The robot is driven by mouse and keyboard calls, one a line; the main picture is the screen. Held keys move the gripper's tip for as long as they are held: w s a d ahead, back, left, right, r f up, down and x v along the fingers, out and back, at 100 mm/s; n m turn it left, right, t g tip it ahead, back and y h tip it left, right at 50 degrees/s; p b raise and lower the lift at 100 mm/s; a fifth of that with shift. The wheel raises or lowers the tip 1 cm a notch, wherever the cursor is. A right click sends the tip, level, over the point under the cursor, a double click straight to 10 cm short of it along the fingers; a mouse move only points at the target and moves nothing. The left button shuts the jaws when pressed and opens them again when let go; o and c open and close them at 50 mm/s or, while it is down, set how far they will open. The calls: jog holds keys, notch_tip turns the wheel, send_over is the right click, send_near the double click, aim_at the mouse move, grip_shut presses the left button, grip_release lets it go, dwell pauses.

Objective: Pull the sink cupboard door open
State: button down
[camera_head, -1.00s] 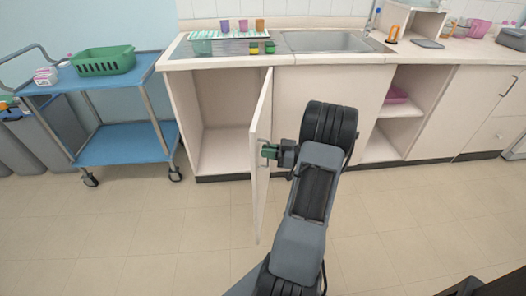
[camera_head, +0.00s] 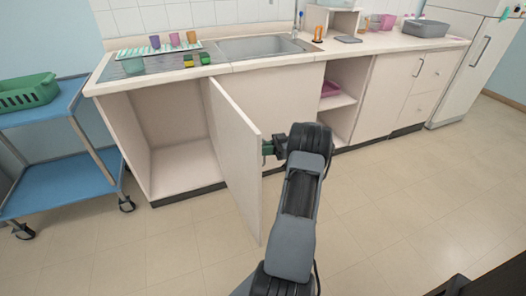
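The sink cupboard door (camera_head: 232,150) stands wide open, hinged on the right side of the cupboard opening and sticking out into the room. The cupboard (camera_head: 168,140) behind it is empty as far as it shows. My gripper (camera_head: 267,148) is at the free edge of the door, on its right-hand face. The handle is hidden by the gripper, and I cannot tell whether the fingers are closed on it.
A blue trolley (camera_head: 62,186) with a green basket (camera_head: 28,92) stands at the left. The sink (camera_head: 262,46) and counter (camera_head: 225,68) are above, with several cups and small blocks on top. An open shelf (camera_head: 340,101) is right of the cupboard. The floor in front is clear.

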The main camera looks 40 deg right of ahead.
dwell(0.3)
jog(key=c, duration=1.5)
grip_release()
jog(key=shift+w, duration=0.1)
jog(key=shift+c, duration=0.2)
jog(key=p+v, duration=0.7)
jog(key=p, duration=0.2)
jog(key=shift+p, duration=0.3)
jog(key=shift+d, duration=0.2)
